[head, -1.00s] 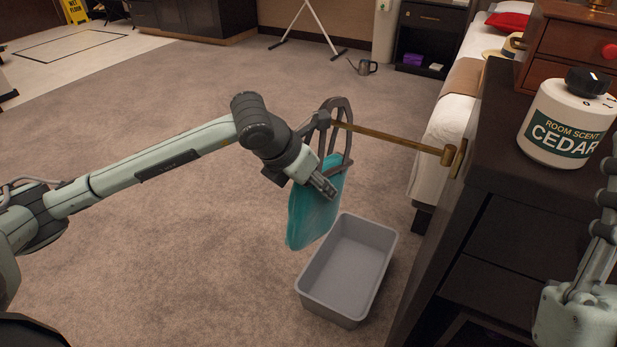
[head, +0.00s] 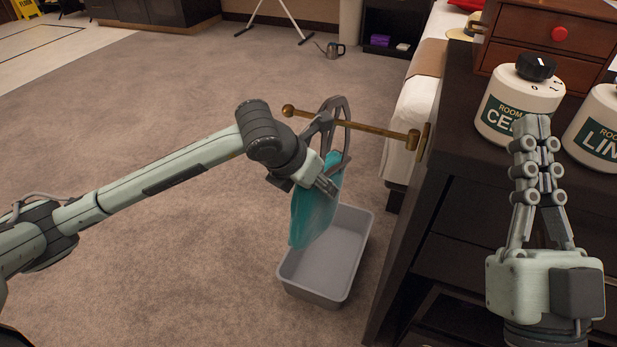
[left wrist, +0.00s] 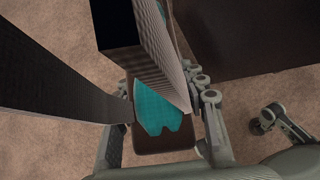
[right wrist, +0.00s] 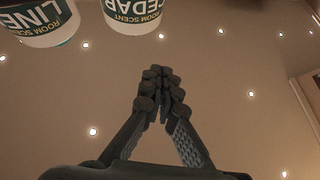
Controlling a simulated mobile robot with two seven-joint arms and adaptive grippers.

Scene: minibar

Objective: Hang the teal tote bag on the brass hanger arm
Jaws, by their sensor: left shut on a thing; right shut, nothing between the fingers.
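The teal tote bag (head: 315,212) hangs upright from its grey strap loops (head: 338,108). My left gripper (head: 328,186) is shut on the bag near its top; the exact grip is partly hidden. The brass hanger arm (head: 375,129) sticks out from the dark cabinet's side. It crosses the strap loops, and its ball end (head: 288,110) shows on their left. I cannot tell for sure whether it runs through both loops. The left wrist view shows the bag's teal cloth (left wrist: 158,105). My right gripper (head: 533,125) is shut and empty, in front of the scent jars.
A grey bin (head: 310,285) stands on the carpet below the bag. The dark cabinet (head: 470,215) bears a CEDAR jar (head: 497,108), a second jar (head: 597,130) and a wooden drawer box (head: 550,45). A bed is behind the hanger. The carpet at left is clear.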

